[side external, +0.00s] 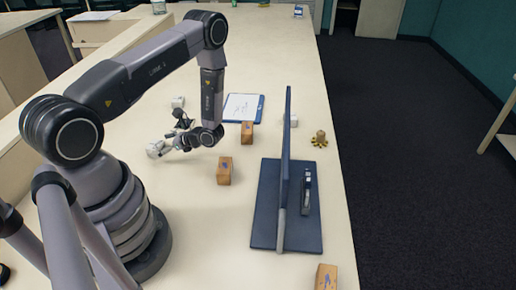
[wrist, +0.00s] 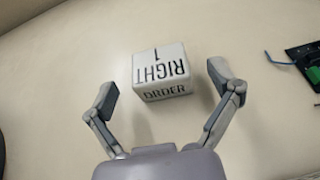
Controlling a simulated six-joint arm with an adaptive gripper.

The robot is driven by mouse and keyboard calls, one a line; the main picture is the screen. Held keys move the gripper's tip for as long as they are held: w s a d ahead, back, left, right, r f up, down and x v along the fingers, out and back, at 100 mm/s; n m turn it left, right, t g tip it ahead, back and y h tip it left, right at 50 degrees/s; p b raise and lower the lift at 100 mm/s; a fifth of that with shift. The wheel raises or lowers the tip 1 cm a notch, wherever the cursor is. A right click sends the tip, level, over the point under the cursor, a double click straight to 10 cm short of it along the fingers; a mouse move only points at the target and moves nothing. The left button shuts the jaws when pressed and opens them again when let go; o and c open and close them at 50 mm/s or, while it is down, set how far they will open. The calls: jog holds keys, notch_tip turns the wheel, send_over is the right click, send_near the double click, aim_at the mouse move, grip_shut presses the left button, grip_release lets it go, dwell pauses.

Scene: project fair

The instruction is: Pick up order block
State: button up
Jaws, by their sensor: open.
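My gripper (wrist: 164,86) is open, with one finger to the left of the block and one to the right. There is a gap on both sides, and neither finger touches the block. In the side view my gripper (side external: 165,146) is low over the table on the left.
A dark board with a blue wire (wrist: 305,65) lies right of the block. In the side view, wooden blocks (side external: 224,171), a clipboard (side external: 242,107), a white cube (side external: 178,102) and an upright dark panel on a base (side external: 268,205) stand on the table (side external: 260,60).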

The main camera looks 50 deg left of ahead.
jog(key=shift+x, duration=1.2)
jog(key=c, duration=1.3)
jog(key=shift+o, duration=0.2)
